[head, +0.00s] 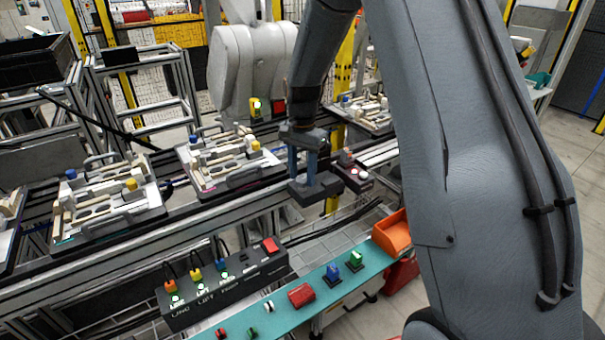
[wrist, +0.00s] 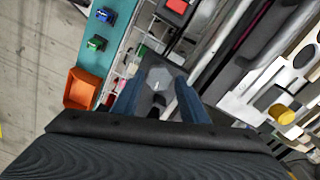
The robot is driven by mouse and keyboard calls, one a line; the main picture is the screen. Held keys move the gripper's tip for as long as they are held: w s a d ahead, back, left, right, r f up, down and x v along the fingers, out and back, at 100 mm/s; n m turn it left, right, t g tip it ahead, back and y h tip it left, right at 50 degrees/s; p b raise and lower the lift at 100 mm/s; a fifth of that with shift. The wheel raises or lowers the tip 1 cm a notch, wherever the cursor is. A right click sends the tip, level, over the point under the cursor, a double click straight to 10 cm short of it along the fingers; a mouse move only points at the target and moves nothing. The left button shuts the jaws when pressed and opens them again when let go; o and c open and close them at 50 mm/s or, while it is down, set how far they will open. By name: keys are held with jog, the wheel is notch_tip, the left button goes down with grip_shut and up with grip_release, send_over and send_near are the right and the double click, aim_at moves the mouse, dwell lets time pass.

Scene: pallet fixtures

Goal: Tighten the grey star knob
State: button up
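A pale grey, many-sided knob (wrist: 158,76) shows in the wrist view on a dark block, between and just beyond my fingertips. I take it for the grey star knob. My gripper (wrist: 157,88) is open, with a finger on each side of the knob and narrow gaps showing. I cannot tell whether the fingertips are level with it or above it. In the head view my gripper (head: 305,178) points down over a dark block (head: 315,191) at the front edge of the conveyor.
Pallets with pale fixtures (head: 228,180) and blue and yellow knobs stand on the conveyor. A small button box (head: 353,170) is close right of my gripper. A labelled control box (head: 225,287), a teal shelf (head: 317,289) with small parts and an orange bin (head: 394,233) lie in front.

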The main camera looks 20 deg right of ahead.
aim_at(302, 179)
jog(key=shift+r, duration=0.1)
notch_tip(302, 179, up, 8)
jog(key=shift+f+b, duration=0.2)
jog(key=shift+b, duration=0.85)
jog(key=s+f+n, duration=0.2)
jog(key=s+n, duration=0.3)
jog(key=s, duration=0.7)
jog(key=s+f+n+t, duration=0.1)
jog(key=s+f+n, duration=0.2)
jog(key=s, duration=1)
jog(key=shift+s+n, duration=0.15)
jog(key=shift+n, duration=0.95)
jog(key=shift+d+f, duration=0.1)
